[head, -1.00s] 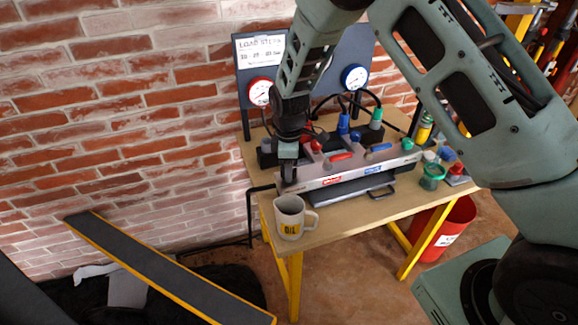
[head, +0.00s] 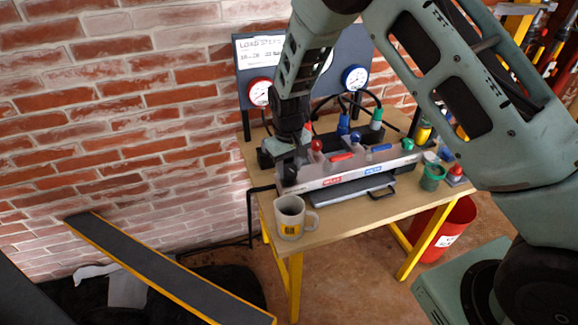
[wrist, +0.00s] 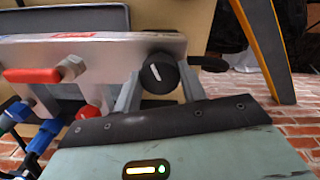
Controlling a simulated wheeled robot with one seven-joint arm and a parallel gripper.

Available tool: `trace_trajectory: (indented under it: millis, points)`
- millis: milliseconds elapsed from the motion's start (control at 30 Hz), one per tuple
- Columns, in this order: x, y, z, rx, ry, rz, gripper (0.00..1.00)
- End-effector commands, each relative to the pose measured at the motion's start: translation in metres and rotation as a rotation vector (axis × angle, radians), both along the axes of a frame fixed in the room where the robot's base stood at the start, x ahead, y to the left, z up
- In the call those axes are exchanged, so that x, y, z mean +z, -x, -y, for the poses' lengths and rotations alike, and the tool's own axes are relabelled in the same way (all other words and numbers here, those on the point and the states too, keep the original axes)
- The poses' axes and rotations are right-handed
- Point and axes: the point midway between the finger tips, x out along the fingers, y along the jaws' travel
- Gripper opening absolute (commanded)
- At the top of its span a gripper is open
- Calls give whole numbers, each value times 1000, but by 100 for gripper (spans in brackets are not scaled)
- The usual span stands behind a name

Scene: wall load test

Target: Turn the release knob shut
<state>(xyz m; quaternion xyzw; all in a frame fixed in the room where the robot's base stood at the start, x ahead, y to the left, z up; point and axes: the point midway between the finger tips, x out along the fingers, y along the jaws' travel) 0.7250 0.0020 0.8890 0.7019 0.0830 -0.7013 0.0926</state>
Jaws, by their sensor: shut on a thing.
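The release knob (wrist: 159,73) is a round black knob with a white pointer line, at the end of the grey pump block (wrist: 105,50) in the wrist view. The pointer runs close to up and down in that picture, slightly tilted. My gripper (wrist: 160,84) has one grey finger on each side of the knob and is shut on it. In the head view my gripper (head: 287,165) is at the left end of the pump block (head: 345,170). There the knob is mostly hidden by my gripper.
A mug (head: 290,217) stands at the wooden table's front left corner, just below my gripper. Red-handled (head: 341,157) and blue-handled (head: 379,148) valves sit along the block. Gauges (head: 355,78) and hoses stand behind. A green cup (head: 432,177) is at the right.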

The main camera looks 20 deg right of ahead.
Motion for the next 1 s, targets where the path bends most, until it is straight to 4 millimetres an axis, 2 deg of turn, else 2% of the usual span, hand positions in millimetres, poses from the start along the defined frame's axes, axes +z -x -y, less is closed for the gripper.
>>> trace_trajectory:
  millis: [200, 500, 1000]
  points:
    - [1, -1, -1, -180, 0, 2, 18]
    - [1, -1, 0, -351, 0, 3, 18]
    - [1, -2, 0, -424, -1, 4, 18]
